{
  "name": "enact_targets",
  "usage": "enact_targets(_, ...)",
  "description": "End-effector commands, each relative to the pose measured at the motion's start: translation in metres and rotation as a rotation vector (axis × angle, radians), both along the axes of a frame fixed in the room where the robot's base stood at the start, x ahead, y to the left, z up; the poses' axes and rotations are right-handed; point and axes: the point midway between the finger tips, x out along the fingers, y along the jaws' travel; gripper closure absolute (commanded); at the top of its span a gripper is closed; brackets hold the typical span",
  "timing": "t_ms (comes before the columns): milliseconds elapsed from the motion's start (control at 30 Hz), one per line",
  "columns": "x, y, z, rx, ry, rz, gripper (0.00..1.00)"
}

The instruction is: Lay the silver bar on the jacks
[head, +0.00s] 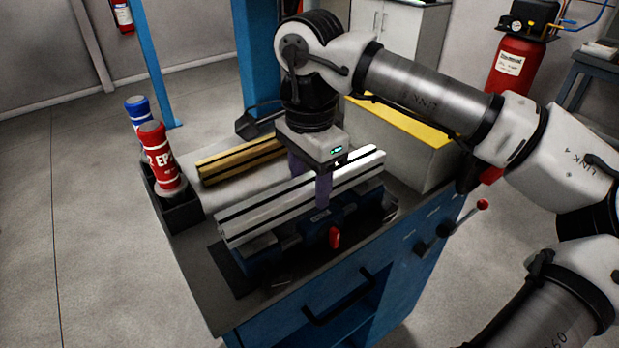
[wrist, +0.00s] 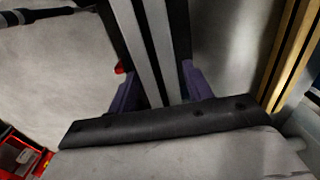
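The silver bar (head: 252,218) is a long slotted profile lying level across the bench in the head view. It also runs up the middle of the wrist view (wrist: 144,40). My gripper (head: 309,185) points down from above, with one purple finger on each side of the bar near its middle. In the wrist view both fingers (wrist: 163,90) sit close against the bar's sides, so the gripper looks shut on it. Blue jacks (head: 312,230) stand directly under the bar. The bar hides their tops, and I cannot tell whether it touches them.
A gold bar (head: 240,160) lies behind on the bench (head: 205,290). A black holder (head: 181,212) with a red bottle (head: 160,158) and a blue bottle (head: 138,110) stands left. A grey box with a yellow top (head: 415,118) stands right. A red knob (head: 335,238) sticks out in front.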

Motion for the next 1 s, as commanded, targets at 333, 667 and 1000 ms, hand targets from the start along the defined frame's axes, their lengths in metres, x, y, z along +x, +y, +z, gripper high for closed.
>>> enact_targets(333, 0.0, 0.0, -0.001, -0.001, 0.002, 0.0, 0.38)
enact_targets(667, 0.001, 0.0, 0.046, 0.0, -0.002, -0.002, 0.38)
enact_targets(1000, 0.0, 0.0, 0.118, -0.002, -0.001, -0.001, 0.38)
